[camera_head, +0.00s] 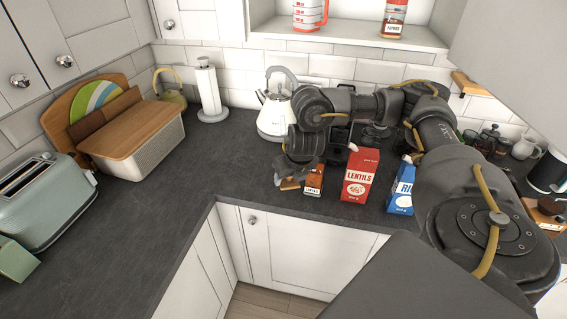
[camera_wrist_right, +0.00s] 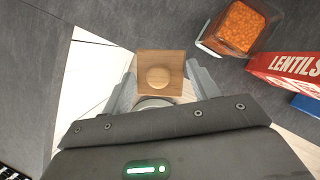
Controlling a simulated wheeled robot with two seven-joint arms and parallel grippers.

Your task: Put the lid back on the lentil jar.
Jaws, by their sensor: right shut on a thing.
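The lid (camera_wrist_right: 160,66) is a square of light wood with a round knob. In the wrist view it sits between the two fingers of my right gripper (camera_wrist_right: 163,84), which is shut on it. In the head view the lid (camera_head: 291,184) shows low beside the jar, with the right gripper (camera_head: 284,178) partly hidden by its own wrist. The lentil jar (camera_head: 314,181) stands on the worktop just right of the lid, partly hidden. In the wrist view the glass jar (camera_wrist_right: 238,28) is open, with orange lentils inside, apart from the lid. My left gripper is out of view.
A red lentils box (camera_head: 360,176) and a blue box (camera_head: 401,190) stand right of the jar. A kettle (camera_head: 274,108) is behind. The worktop (camera_head: 150,220) is clear to the left; its front edge runs close to the jar.

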